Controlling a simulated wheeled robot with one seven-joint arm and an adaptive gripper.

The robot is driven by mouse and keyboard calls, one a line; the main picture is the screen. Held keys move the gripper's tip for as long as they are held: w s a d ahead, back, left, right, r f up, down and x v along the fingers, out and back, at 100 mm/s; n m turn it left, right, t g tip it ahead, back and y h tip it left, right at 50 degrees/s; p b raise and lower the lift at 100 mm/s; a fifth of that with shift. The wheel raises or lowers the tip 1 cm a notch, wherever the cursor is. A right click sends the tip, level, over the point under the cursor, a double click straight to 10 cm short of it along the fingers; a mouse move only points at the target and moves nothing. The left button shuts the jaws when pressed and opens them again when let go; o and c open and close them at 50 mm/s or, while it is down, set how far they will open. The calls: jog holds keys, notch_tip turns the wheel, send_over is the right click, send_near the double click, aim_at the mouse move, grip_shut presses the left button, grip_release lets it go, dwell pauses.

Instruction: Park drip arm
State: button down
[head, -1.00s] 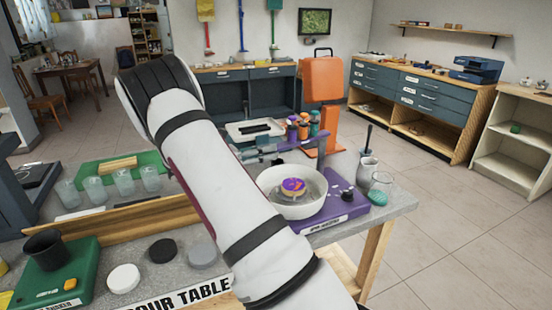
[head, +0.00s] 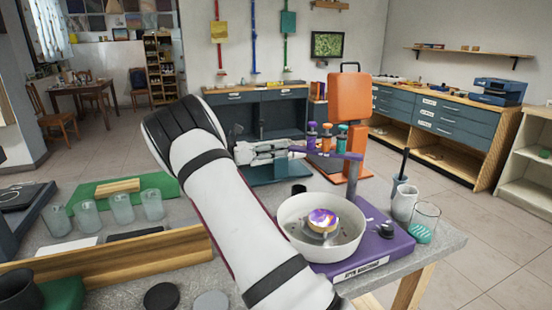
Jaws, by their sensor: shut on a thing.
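The spin machine has a purple base (head: 372,246) with a white bowl (head: 283,218) on it. A round purple, white and gold piece (head: 322,220) sits on a support in the bowl. A thin purple bar, apparently the drip arm (head: 335,155), extends level behind and above the bowl toward the orange stand. My gripper (head: 297,149) reaches in from the left and is shut on the bar's left end. The fingertips are small, and the exact contact is hard to see. My arm hides part of the table left of the bowl.
An orange stand (head: 349,100) rises behind the bowl, with several colored bottles (head: 326,135) beside it. Several glasses (head: 88,208) and a wooden rail (head: 110,252) are on the left.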

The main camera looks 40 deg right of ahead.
jog(key=shift+s+d+g+b, duration=0.15)
jog(key=shift+d, duration=0.55)
jog(key=shift+s+d+g+b, duration=0.15)
jog(key=shift+d, duration=0.55)
jog(key=c, duration=1.4)
grip_release()
jog(key=shift+s, duration=0.1)
jog(key=shift+w+a, duration=0.4)
jog(key=shift+a, duration=0.05)
jog(key=v, duration=1.1)
jog(key=shift+s+r, duration=0.1)
jog(key=shift+r, duration=0.05)
